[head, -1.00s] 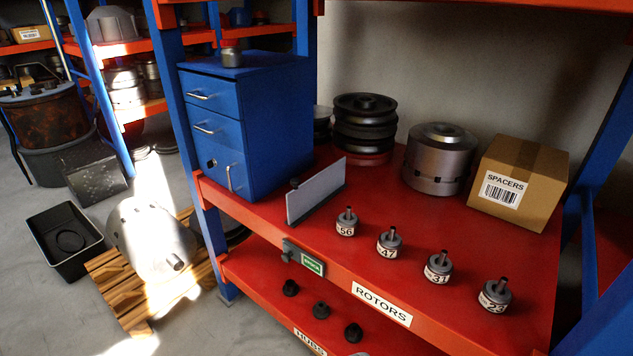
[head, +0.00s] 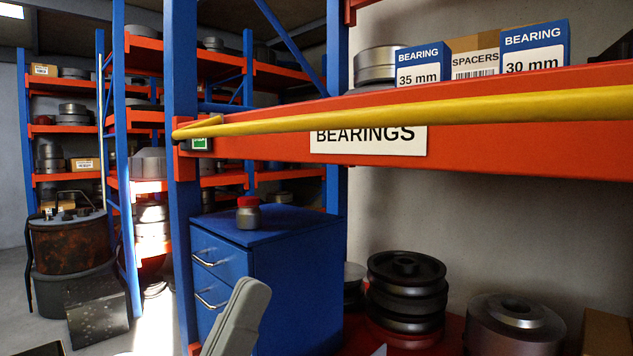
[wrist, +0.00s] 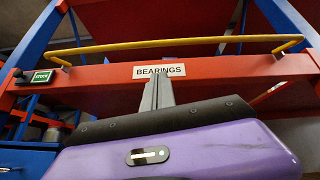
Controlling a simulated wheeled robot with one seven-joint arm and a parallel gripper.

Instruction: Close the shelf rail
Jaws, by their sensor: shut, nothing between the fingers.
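The shelf rail is a yellow bar (head: 420,117) running along the front of the orange BEARINGS beam (head: 520,150). In the wrist view the yellow bar (wrist: 180,42) stands above the beam, both ends bending down towards it. A dark box with a green label (wrist: 38,78) sits at the beam's left end; it also shows in the head view (head: 199,144). I cannot tell whether the rail is latched. My gripper (wrist: 158,80) is shut and empty, its fingers in front of or below the BEARINGS label (wrist: 158,71). A grey part of my arm or gripper shows low in the head view.
Bearing boxes (head: 533,47) and a spacers box (head: 474,56) stand behind the rail. A blue cabinet (head: 280,235) with a small red-topped jar (head: 248,213) stands below at left. Black rotors (head: 405,290) and a metal rotor (head: 515,325) are on the lower shelf.

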